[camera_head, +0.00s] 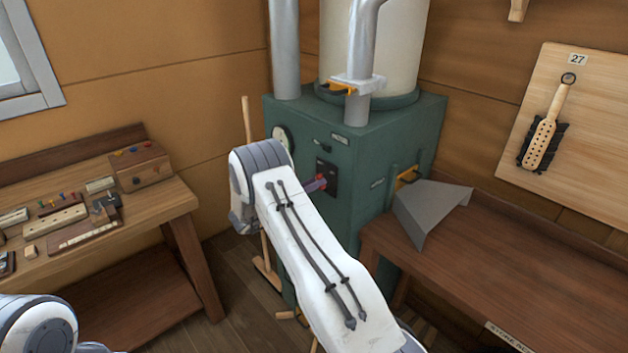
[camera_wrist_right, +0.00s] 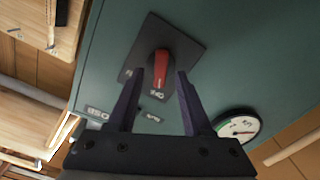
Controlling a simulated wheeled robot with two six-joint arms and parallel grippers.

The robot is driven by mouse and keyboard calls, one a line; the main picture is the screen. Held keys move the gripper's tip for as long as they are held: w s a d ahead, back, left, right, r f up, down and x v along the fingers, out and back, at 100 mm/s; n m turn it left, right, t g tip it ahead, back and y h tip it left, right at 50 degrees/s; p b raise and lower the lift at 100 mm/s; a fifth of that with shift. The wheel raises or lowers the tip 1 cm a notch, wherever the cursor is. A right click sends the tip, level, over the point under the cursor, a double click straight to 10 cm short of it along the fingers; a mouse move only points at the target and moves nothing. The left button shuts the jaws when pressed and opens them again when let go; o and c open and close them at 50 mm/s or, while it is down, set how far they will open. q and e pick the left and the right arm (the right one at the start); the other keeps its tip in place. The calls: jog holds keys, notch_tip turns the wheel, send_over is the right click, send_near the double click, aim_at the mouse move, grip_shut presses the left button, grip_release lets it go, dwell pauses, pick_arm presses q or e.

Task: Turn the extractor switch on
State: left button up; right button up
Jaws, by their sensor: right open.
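The extractor switch is a red handle (camera_wrist_right: 161,70) on a black square plate (camera_wrist_right: 184,48) on the green cabinet's front. In the right wrist view the handle lies roughly upright, with small white lettering by its lower end and more at the plate's left corner. I cannot read the lettering surely. My right gripper (camera_wrist_right: 161,82) is open, with one dark finger on each side of the handle and gaps between. In the head view the plate (camera_head: 328,170) shows past my right arm, which hides most of the hand. My left gripper is out of view.
The green cabinet (camera_head: 395,140) carries a round gauge (camera_head: 282,139), which also shows in the wrist view (camera_wrist_right: 237,126), and metal pipes (camera_head: 285,50). A workbench (camera_head: 160,200) with small items stands left. A brown bench (camera_head: 480,250) with a grey sheet piece (camera_head: 432,207) stands right.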

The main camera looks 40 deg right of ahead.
jog(key=shift+d, duration=0.3)
grip_shut()
